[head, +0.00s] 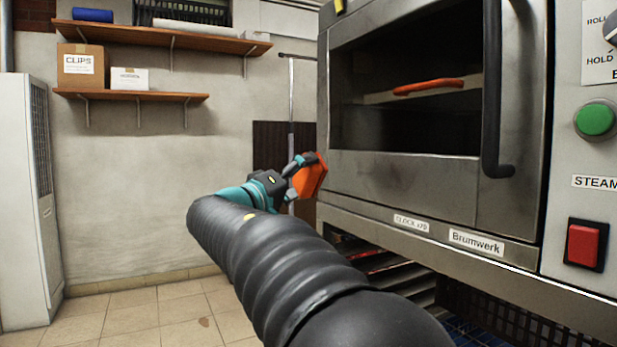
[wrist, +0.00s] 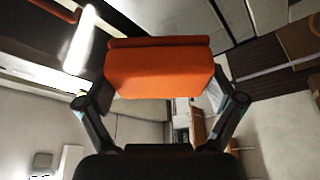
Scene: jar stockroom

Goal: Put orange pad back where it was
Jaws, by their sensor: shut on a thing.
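The orange pad (head: 310,177) is a thick orange block held in my gripper (head: 297,172), beside the left front edge of the steel oven. In the wrist view the pad (wrist: 160,72) sits between both fingers of my gripper (wrist: 162,85), which are shut on its sides. The pad is off any surface and looks tilted in the head view. Where the pad stood before is not shown by these frames.
The steel oven (head: 400,180) has a dark window with an orange-red bar (head: 428,87) showing in it, and a black door handle (head: 492,90) juts out. Wall shelves (head: 130,95) hold boxes at left. A tall white cabinet (head: 22,200) stands far left. Tiled floor (head: 150,315) is open at lower left.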

